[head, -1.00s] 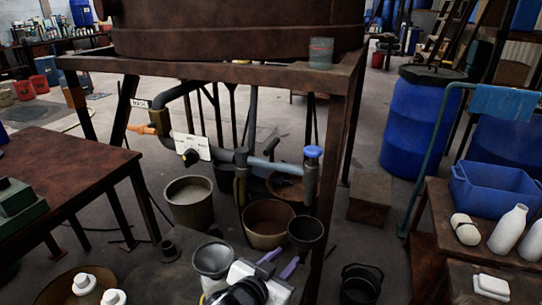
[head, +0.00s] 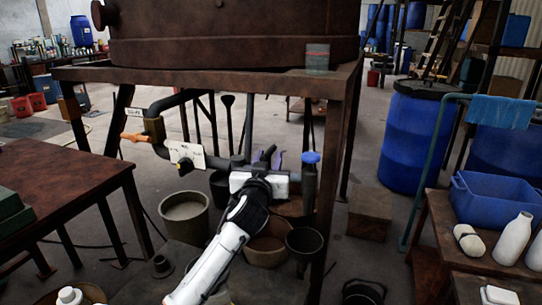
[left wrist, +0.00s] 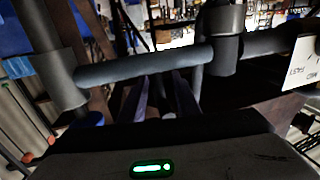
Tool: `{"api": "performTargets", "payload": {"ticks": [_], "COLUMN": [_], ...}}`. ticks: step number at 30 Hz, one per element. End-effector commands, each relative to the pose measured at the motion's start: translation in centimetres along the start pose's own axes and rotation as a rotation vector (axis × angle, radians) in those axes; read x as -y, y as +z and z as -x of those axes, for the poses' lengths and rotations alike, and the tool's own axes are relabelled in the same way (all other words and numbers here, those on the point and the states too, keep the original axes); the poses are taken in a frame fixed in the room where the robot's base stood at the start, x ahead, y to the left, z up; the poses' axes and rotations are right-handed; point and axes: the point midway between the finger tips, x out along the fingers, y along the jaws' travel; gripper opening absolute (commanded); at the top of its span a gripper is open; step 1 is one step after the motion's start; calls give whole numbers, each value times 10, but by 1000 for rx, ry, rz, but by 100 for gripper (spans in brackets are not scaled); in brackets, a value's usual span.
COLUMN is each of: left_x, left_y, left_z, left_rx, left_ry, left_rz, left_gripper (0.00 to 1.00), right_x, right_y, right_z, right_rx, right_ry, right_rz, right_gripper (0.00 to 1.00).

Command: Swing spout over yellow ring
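The spout is a grey pipe under the rusty stand. Its upright end (head: 309,188) hangs below a blue cap (head: 311,158); my gripper hides most of its level part in the head view. The level pipe (left wrist: 145,66) crosses the left wrist view between two dark fittings. My left gripper (head: 269,155) is at this pipe, its purple fingers apart. In the left wrist view the fingers (left wrist: 161,88) reach the pipe's lower edge; I cannot tell whether they touch it. I cannot make out a yellow ring. My right gripper is not in view.
Several buckets stand below, including a grey one (head: 184,214) and a brown one (head: 268,246). An orange handle (head: 136,137) and white label plate (head: 187,155) sit on the pipework at left. The stand's leg (head: 332,190) is close right of the spout.

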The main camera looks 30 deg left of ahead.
Motion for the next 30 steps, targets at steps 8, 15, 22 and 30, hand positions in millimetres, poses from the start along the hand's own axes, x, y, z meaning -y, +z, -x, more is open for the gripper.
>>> {"api": "performTargets", "payload": {"ticks": [8,15,22,30], "left_x": [0,0,0,0], "left_y": [0,0,0,0], "left_z": [-29,-32,-32,-32], "left_rx": [0,0,0,-1], "left_ry": [1,1,1,1], "left_rz": [0,0,-1,-1], "left_gripper": [29,29,8,0], "right_x": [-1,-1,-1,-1], "right_y": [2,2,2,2], "right_z": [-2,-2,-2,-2], "right_rx": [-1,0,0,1], "right_ry": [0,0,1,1], "right_rz": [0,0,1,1], "right_gripper": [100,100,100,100]}}
